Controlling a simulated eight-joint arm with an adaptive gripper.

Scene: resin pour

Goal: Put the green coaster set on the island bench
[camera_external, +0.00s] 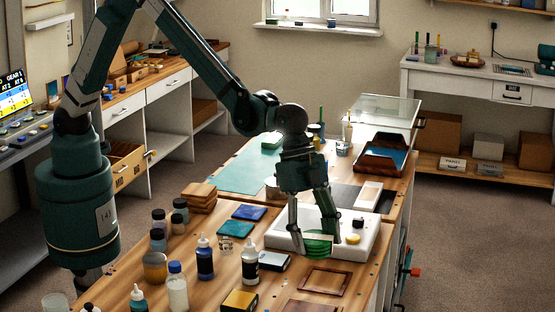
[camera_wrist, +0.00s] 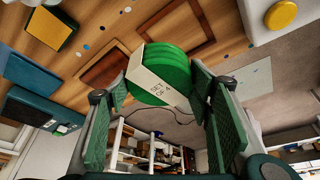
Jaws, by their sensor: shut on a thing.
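The green coaster set (camera_external: 318,244) is a round stack wrapped in a pale paper band. The band reads "SET OF 4" in the wrist view, where the green discs (camera_wrist: 172,67) sit between my fingers. My gripper (camera_external: 316,240) points down and is shut on the set, with one finger on each side. The set is at the front edge of the white slab, over the wooden island bench (camera_external: 268,289). I cannot tell how high it is above the bench top. My fingers and the band cover part of the discs.
The white slab (camera_external: 285,231) bears a yellow disc (camera_external: 353,239). Wooden frames (camera_external: 325,281) lie to the front right. Bottles (camera_external: 205,258), a boxed item (camera_external: 240,301) and blue and teal squares (camera_external: 249,213) crowd the left side. Some bare wood shows between them.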

